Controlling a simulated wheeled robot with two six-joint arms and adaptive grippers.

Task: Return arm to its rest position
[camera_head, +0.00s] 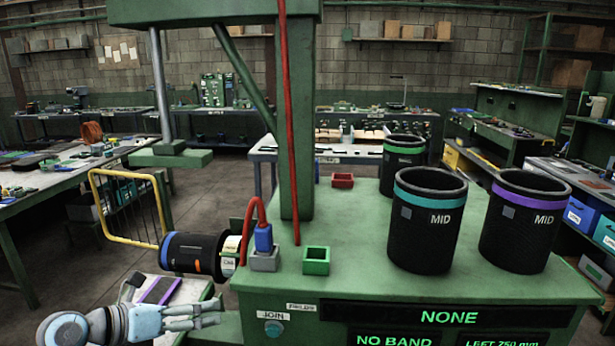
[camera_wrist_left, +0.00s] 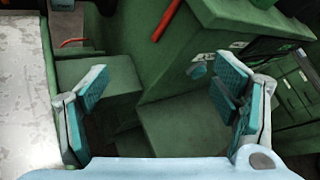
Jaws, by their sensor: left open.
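My left gripper (camera_head: 208,314) is at the lower left of the head view, its arm coming in from the left edge. In the left wrist view, its two teal-padded fingers (camera_wrist_left: 163,85) stand wide apart with nothing between them. Green machine surfaces and steps show below and beyond the fingers. The gripper is in front of and below a black sleeve (camera_head: 180,252) with a blue band, which lies sideways at the machine's left side. My right gripper is in neither view.
The green machine bench (camera_head: 345,240) carries a teal-banded bin (camera_head: 428,230), a purple-banded bin (camera_head: 522,230) and a green-banded bin (camera_head: 402,170). A small green box (camera_head: 316,262) and red box (camera_head: 343,181) sit there. A yellow guard frame (camera_head: 125,208) stands left. Floor between benches is open.

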